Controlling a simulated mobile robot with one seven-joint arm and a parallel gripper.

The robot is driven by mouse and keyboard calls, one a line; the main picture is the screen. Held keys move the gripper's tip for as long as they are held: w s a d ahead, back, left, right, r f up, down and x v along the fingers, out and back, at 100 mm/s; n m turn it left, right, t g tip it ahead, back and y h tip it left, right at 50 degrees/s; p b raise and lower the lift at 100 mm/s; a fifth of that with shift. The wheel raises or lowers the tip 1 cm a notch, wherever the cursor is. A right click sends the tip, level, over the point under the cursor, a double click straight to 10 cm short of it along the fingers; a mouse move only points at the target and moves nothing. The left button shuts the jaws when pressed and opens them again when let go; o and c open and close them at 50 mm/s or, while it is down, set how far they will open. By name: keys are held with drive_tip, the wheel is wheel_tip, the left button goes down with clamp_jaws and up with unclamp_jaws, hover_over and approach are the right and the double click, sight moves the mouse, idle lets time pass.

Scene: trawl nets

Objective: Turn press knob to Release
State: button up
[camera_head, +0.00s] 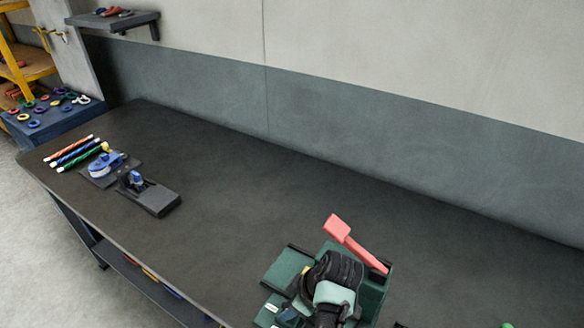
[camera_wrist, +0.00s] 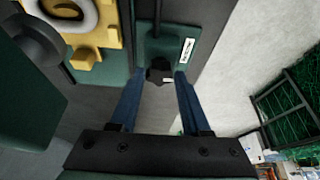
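The green press (camera_head: 374,290) stands on the dark bench, with a red lever (camera_head: 352,240) slanting up from it. My arm covers much of the press in the head view. In the wrist view a small black knob (camera_wrist: 159,70) sits on a green panel (camera_wrist: 152,48) of the press, beside a white label (camera_wrist: 187,51) whose words are too small to read. My gripper (camera_wrist: 161,78) is open, its two blue fingers spread on either side of the knob. Small gaps seem to show at both sides; contact cannot be told.
The wrist view shows a yellow part (camera_wrist: 103,30) with a pale ring and a dark round part (camera_wrist: 35,40) close by on the left. The bench top (camera_head: 230,200) is clear between the press and a black fixture (camera_head: 150,197) and striped rods (camera_head: 75,152) at the far left.

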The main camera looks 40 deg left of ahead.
drive_tip(key=o, duration=0.3)
drive_tip(key=shift+o, duration=0.2)
drive_tip(key=b+v, duration=0.1)
drive_tip(key=v, duration=1.2)
drive_tip(key=shift+s+f, duration=0.1)
